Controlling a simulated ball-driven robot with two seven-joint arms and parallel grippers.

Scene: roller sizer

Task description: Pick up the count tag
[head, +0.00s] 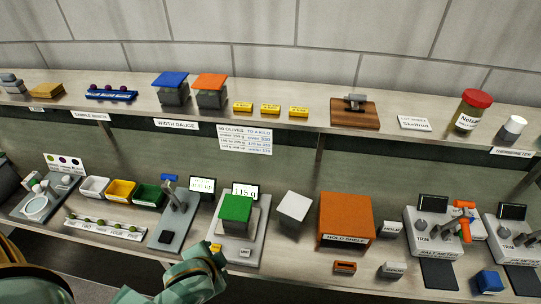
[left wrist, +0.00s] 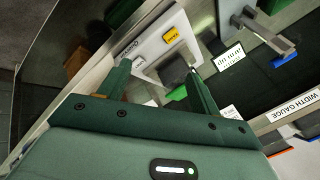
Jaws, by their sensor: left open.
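Three small yellow tags stand in a row on the upper shelf in the head view: left (head: 242,107), middle (head: 270,109) and right (head: 298,112). Their print is too small to read, so I cannot tell which is the count tag. A small yellow piece (head: 215,247) lies at the front of the scale; a yellow square also shows in the left wrist view (left wrist: 171,35). My left gripper (head: 218,262) is low at the front edge, just before the scale. In the left wrist view its fingers (left wrist: 158,68) are apart, with a dark grey block beyond them. My right gripper is out of view.
The scale (head: 252,250) carries a grey block with a green top (head: 236,208). A grey stand (head: 172,215) is to its left, a white-topped block (head: 294,206) and the orange hold shelf (head: 347,208) to its right. The upper shelf runs behind.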

